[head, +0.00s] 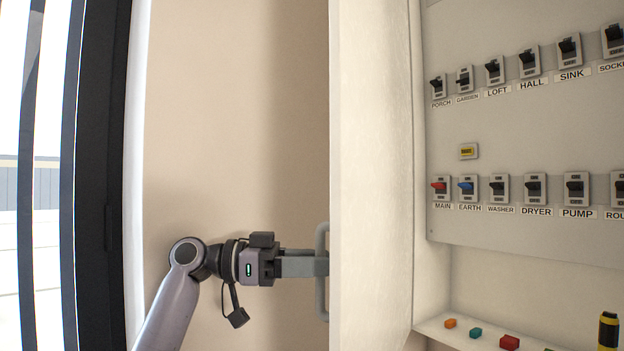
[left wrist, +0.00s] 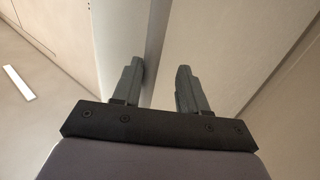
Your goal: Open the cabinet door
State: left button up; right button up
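The white cabinet door (head: 372,150) stands swung open in the head view, jutting toward me at the left side of the cabinet. Its grey D-shaped handle (head: 321,240) sticks out from the door's left side. My left gripper (head: 318,264) reaches in from the left, with its fingers at the handle's middle. In the left wrist view, the left gripper's two fingers (left wrist: 158,90) stand apart with a clear gap. A grey strip runs behind the gap; I cannot tell if it is the handle or an edge. My right gripper is not in view.
The open cabinet shows a panel (head: 520,120) with two rows of labelled switches. Small coloured blocks, including a red one (head: 509,342), and a yellow-black cylinder (head: 608,330) are on the ledge below. A dark-framed window (head: 100,170) is at the left, beside bare beige wall.

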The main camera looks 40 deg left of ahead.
pick_arm(q)
notch_tip(320, 180, up, 20)
jog(key=p, duration=0.3)
jog(key=shift+f, duration=0.1)
dwell(0.3)
dwell(0.5)
